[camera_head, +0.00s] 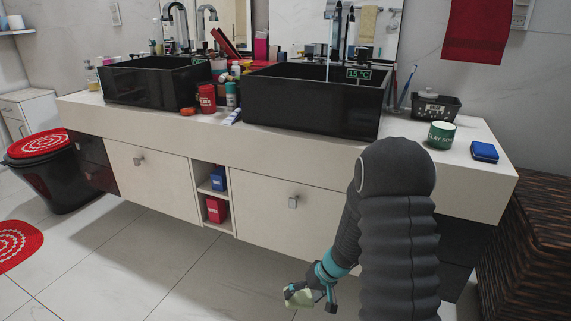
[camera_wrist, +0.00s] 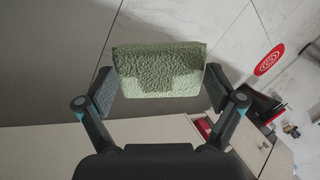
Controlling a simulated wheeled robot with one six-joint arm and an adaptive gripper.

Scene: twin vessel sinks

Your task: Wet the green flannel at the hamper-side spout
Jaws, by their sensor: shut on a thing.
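The green flannel (camera_wrist: 160,70) is a pale green folded, textured cloth. My gripper (camera_wrist: 160,88) is shut on it, one finger at each side. In the head view the flannel (camera_head: 298,298) and my gripper (camera_head: 314,292) hang low in front of the vanity, below the countertop and well away from the sinks. The right black vessel sink (camera_head: 310,103) is on the side of the woven hamper (camera_head: 538,235). Its dark spout (camera_head: 337,25) stands behind it, with a thin pale stream (camera_head: 327,66) that looks like running water. A display on this sink reads 15 °C.
The left sink (camera_head: 150,82) has a chrome spout (camera_head: 178,18). Bottles and a red jar (camera_head: 207,98) stand between the sinks. The floor before the vanity is clear.

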